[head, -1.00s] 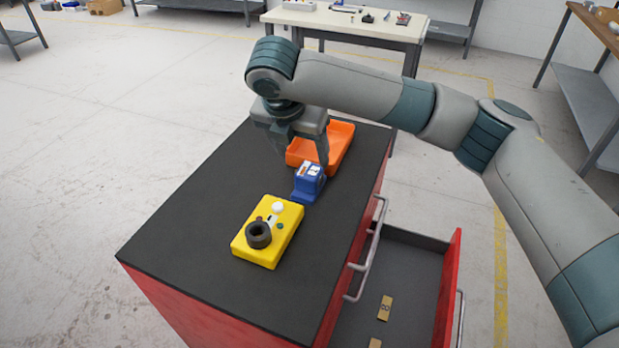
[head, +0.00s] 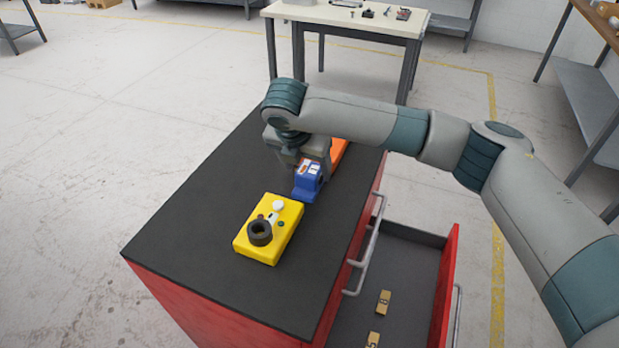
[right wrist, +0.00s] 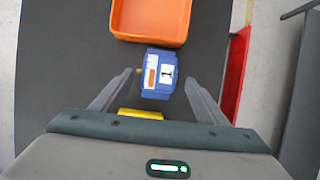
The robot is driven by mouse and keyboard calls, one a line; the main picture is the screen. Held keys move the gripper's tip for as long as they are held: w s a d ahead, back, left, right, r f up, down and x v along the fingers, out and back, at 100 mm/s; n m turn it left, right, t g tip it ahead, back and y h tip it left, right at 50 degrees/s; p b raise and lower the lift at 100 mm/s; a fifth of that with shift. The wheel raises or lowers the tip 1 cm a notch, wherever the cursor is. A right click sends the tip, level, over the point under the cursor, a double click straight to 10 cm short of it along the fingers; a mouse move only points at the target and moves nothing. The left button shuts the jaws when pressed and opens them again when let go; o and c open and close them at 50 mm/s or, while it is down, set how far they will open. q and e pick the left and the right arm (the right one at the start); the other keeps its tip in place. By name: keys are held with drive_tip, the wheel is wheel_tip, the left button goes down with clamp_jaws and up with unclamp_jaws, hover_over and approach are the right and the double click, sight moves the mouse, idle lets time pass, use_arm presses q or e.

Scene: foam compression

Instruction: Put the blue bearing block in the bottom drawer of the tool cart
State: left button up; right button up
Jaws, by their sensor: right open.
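The blue bearing block (head: 307,181) stands on the black top of the red tool cart (head: 190,215), just beyond the yellow box. My right gripper (head: 310,180) is open and reaches down over the block from behind it. In the right wrist view the block (right wrist: 159,74) lies between and a little ahead of the spread fingers (right wrist: 158,92), with a gap on both sides. A drawer (head: 400,270) of the cart is pulled out on the right side. My left gripper is not in view.
A yellow box (head: 268,229) with a dark ring and knobs sits close in front of the block. An orange tray (head: 338,152) lies behind it, partly hidden by my arm. Drawer handles (head: 365,262) stick out at the cart's right side. The cart's left top is clear.

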sight(309, 170)
drive_tip(key=shift+w+f, duration=0.2)
drive_tip(key=shift+f, duration=0.1)
drive_tip(key=shift+p+x, duration=0.9)
drive_tip(key=shift+x, duration=1.05)
drive_tip(key=shift+w+r, duration=0.1)
clamp_jaws()
